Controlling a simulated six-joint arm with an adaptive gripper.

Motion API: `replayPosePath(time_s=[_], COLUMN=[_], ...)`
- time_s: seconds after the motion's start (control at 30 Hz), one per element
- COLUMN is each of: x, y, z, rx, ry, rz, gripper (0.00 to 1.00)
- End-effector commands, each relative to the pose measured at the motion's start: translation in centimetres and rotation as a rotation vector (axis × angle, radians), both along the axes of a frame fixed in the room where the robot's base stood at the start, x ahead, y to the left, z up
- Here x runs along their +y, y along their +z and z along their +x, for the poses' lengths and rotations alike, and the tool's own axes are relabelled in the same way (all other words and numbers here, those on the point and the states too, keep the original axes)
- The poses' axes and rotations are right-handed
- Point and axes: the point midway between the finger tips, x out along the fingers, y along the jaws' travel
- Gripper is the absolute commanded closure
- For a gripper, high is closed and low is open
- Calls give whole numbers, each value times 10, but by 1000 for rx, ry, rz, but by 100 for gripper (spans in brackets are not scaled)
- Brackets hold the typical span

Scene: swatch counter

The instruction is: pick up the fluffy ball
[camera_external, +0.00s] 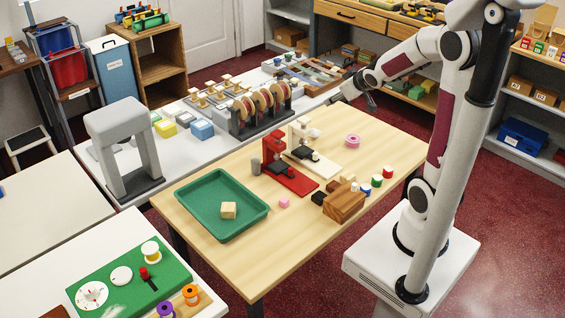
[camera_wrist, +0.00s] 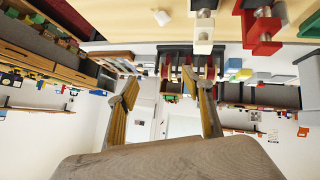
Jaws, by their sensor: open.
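I cannot pick out a clearly fluffy ball in either view. A small white rounded thing (camera_external: 315,156) shows at the white press in the external view, too small to tell its texture. A small pale lump (camera_wrist: 162,18) lies on the wooden table near the top of the wrist view; I cannot tell what it is. My gripper (camera_external: 358,99) is above the far right edge of the wooden table, apart from the things on it. In the wrist view my gripper (camera_wrist: 163,92) has its two fingers spread, with nothing between them.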

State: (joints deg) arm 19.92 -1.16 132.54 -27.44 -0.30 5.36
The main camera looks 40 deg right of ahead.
Motion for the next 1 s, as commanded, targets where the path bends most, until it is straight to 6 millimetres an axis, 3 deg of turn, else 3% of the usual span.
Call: replayPosePath(time_s=[0.5,1.0], x=[-47,-70], y=[-63,-137], z=[59,84], rx=[-89,-194], ry=[102,218], rz=[9,109], gripper=[49,49])
